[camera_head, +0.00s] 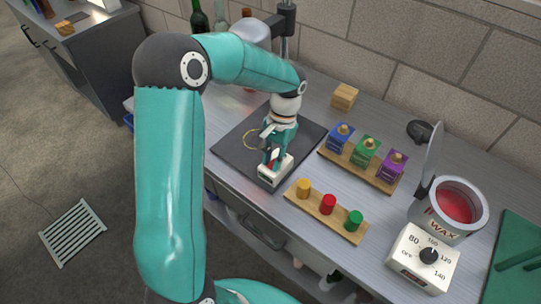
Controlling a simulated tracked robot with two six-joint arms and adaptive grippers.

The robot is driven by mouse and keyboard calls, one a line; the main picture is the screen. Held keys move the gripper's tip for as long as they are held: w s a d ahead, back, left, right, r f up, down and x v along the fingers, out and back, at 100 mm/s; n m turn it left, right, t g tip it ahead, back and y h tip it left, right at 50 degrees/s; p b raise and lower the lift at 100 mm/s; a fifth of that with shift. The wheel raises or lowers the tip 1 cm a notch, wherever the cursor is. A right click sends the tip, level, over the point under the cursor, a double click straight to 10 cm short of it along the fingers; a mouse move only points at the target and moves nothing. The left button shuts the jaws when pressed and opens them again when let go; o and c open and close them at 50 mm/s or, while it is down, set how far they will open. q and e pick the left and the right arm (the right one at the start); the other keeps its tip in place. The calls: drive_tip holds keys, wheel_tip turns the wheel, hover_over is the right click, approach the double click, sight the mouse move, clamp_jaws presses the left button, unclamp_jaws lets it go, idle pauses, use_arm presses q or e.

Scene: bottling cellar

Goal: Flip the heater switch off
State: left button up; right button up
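A small white box with a red part on top (274,176) sits at the front edge of a dark square mat; it looks like a switch box. My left gripper (270,155) points down right over it, with its fingertips at or just above the red part. Contact and the gap between the fingers cannot be made out, and the fingers cover part of the switch. A white dial box (421,261) marked OFF and 80 to 140 stands at the lower right, beside the wax pot (447,207). My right gripper is out of view.
A wooden board (326,222) with yellow, red and green knobs lies to the right of the switch box. Behind it is another rack (360,168) with blue, green and purple blocks. Bottles (199,18) stand at the back. A thin wire ring (251,139) lies on the mat (233,142).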

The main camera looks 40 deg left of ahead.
use_arm(q)
drive_tip(key=o, duration=0.5)
drive_tip(key=shift+c, duration=0.2)
drive_tip(key=shift+w+r, duration=0.1)
drive_tip(key=v, duration=1.1)
drive_tip(key=shift+r, duration=0.35)
drive_tip(key=shift+w, duration=0.1)
